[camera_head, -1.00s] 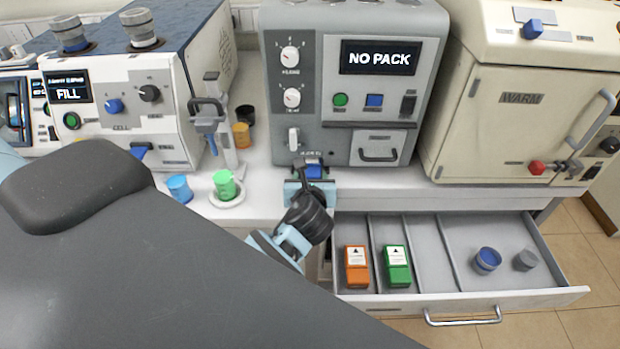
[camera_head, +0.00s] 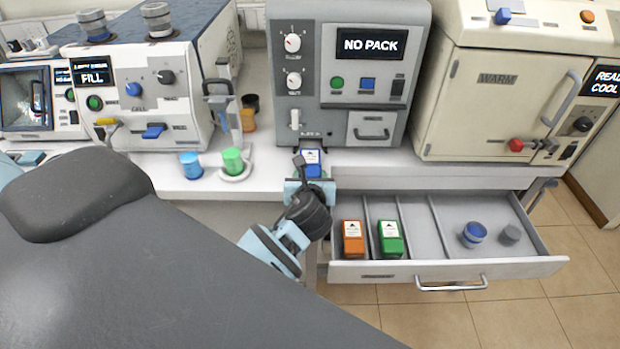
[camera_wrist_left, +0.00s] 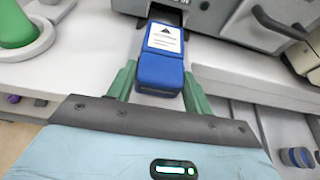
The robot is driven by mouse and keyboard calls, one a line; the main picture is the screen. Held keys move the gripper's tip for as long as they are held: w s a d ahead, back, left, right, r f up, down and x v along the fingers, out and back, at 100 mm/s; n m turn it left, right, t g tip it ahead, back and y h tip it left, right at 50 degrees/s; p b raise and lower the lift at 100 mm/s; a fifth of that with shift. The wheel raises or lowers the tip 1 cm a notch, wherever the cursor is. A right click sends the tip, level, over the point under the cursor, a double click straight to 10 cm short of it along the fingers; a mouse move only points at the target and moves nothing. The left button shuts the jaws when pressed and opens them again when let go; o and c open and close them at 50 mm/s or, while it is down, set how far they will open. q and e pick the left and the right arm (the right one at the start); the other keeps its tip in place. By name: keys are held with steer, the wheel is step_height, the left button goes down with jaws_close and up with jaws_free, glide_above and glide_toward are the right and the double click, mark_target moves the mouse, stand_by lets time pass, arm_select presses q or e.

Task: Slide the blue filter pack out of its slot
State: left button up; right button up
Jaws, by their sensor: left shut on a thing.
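The blue filter pack (camera_head: 311,157), with a white label, is at the lower front of the grey machine (camera_head: 320,110). In the left wrist view the pack (camera_wrist_left: 160,70) lies between the green fingers of my left gripper (camera_wrist_left: 160,88), which is shut on it. The pack stands out in front of the dark slot (camera_wrist_left: 166,14). I cannot tell whether its far end is clear of the slot. In the head view my left gripper (camera_head: 310,181) is below the machine's front, at the counter edge. My right gripper is not in view.
The machine's screen (camera_head: 369,46) reads NO PACK. An open drawer (camera_head: 447,268) to the right holds an orange pack (camera_head: 352,238), a green pack (camera_head: 390,238) and a blue cup (camera_head: 473,234). A green cup (camera_head: 233,161) and a blue cup (camera_head: 191,165) stand left on the counter.

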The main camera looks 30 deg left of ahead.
arm_select(q)
steer(key=shift+s+d, duration=0.1)
steer(key=shift+s, duration=0.1)
steer(key=shift+w, duration=0.1)
steer(key=o, duration=1.2)
steer(key=shift+c, duration=0.2)
steer(key=v, duration=0.7)
steer(key=shift+s+d, duration=0.15)
steer(key=shift+s, duration=0.2)
steer(key=shift+r, duration=0.1)
